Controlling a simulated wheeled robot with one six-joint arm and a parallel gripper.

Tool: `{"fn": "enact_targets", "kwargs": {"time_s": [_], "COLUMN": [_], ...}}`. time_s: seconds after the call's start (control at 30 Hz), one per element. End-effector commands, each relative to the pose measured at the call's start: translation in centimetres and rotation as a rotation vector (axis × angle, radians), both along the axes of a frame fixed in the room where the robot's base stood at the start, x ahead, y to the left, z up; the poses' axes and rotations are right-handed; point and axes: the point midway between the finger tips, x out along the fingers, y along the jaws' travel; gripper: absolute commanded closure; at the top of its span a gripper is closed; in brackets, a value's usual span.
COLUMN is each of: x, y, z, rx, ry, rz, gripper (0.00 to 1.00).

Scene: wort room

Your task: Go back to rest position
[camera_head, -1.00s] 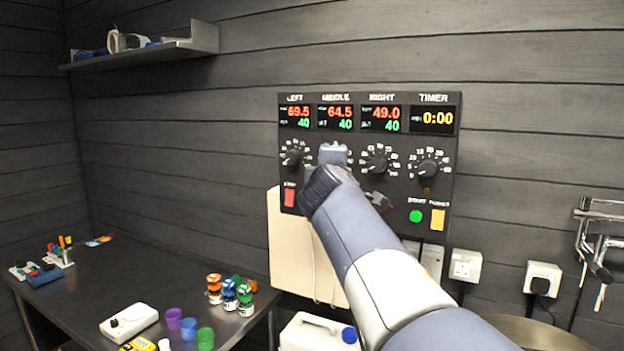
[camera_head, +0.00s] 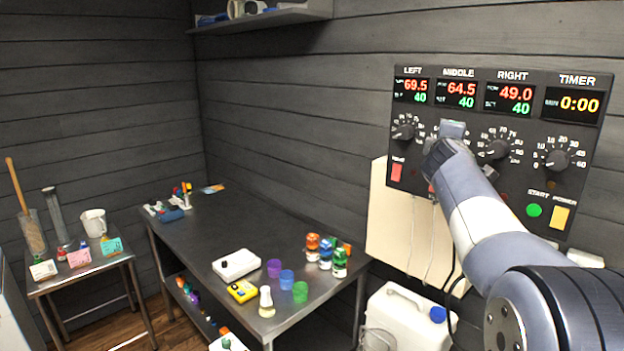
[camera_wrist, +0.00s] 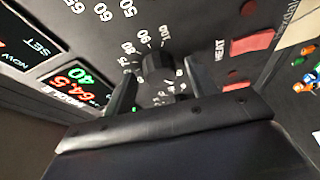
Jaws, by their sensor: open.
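My gripper (camera_head: 451,131) is at the control panel (camera_head: 574,190), over the middle dial. In the wrist view its two fingers (camera_wrist: 158,88) are open, with the dark middle dial (camera_wrist: 152,68) showing between and just beyond them. I cannot tell whether they touch it. In the head view the gripper and my forearm hide most of that dial. The left dial (camera_head: 403,132), right dial (camera_head: 497,149) and timer dial (camera_head: 557,160) are uncovered. The displays read 69.5, 64.5 and 49.0 over 40 each, and the timer reads 0:00.
A metal table (camera_head: 200,222) at left holds colored cups, several small jars (camera_head: 325,250) and a white box (camera_head: 237,265). A white canister (camera_head: 405,318) stands below the panel. A small side table (camera_head: 85,268) is at far left, a shelf (camera_head: 262,18) above.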

Motion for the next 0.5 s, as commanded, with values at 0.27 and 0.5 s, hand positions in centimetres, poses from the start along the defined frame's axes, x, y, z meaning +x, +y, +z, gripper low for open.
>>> {"fn": "enact_targets", "kwargs": {"time_s": [0.27, 0.5], "x": [-0.06, -0.93], "y": [0.04, 0.45], "z": [-0.03, -0.03], "rx": [0.002, -0.002], "ry": [-0.003, 0.0], "rz": [0.001, 0.001], "gripper": [0.45, 0.45]}}
